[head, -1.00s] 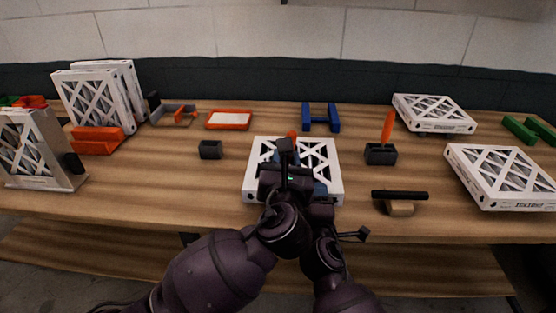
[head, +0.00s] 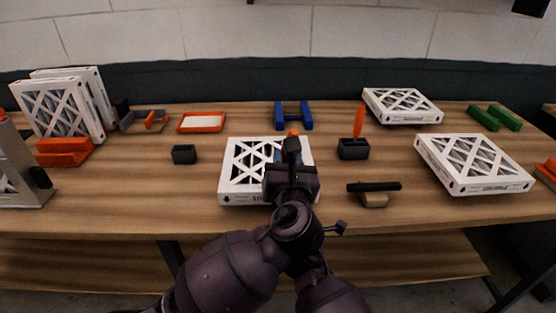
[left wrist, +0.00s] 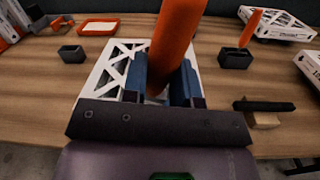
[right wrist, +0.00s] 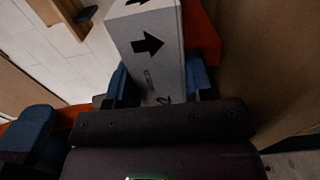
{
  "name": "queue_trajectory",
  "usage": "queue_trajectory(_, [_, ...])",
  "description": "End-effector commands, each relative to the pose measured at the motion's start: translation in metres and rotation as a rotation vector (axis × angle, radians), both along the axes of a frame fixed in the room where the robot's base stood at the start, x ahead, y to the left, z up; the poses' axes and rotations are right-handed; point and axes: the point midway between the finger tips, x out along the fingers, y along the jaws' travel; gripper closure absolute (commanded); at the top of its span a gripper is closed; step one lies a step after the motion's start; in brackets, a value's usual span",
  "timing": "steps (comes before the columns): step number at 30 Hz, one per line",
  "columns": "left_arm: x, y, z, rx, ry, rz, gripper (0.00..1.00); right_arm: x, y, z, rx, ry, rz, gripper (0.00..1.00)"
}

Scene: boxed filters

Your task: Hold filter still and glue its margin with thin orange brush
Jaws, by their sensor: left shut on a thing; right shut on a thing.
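A white filter (head: 236,175) with a lattice face lies flat in the middle of the bench. My left gripper (head: 286,158) is over the filter's right part and hides some of it. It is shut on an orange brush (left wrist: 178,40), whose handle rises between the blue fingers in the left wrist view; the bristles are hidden. My right gripper (right wrist: 158,88) is hidden behind the left arm in the head view. In the right wrist view its blue fingers are shut on the filter's edge (right wrist: 150,50), which bears a black arrow. Whether the brush touches the margin cannot be told.
A black holder (head: 353,150) with another orange brush (head: 359,122) stands right of the filter. Other filters (head: 470,160) lie right. A small black box (head: 184,154) stands left. Bench shows between these things.

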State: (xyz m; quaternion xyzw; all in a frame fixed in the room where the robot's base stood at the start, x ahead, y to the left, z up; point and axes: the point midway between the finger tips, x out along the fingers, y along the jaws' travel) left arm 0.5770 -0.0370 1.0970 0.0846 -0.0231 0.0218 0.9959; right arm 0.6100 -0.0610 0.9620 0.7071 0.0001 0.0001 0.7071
Motion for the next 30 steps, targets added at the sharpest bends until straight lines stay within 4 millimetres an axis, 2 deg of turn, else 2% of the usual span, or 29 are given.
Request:
queue_trajectory(5, [0.0, -0.005, 0.0, -0.001, -0.001, -0.001, 1.0, 0.0, 0.0, 0.0, 0.0, 0.001, 0.0, 0.78])
queue_trajectory(15, [-0.001, -0.031, -0.001, -0.005, 0.0, -0.008, 1.0, -0.001, 0.002, 0.0, 0.0, 0.0, 0.005, 0.78])
queue_trajectory(23, [-0.002, -0.041, -0.001, -0.008, 0.002, -0.013, 1.0, -0.001, 0.005, 0.0, 0.0, -0.001, 0.01, 0.78])
queue_trajectory(30, [-0.003, -0.057, 0.0, -0.01, 0.002, -0.015, 1.0, -0.001, 0.005, 0.0, 0.001, -0.002, 0.011, 0.78])
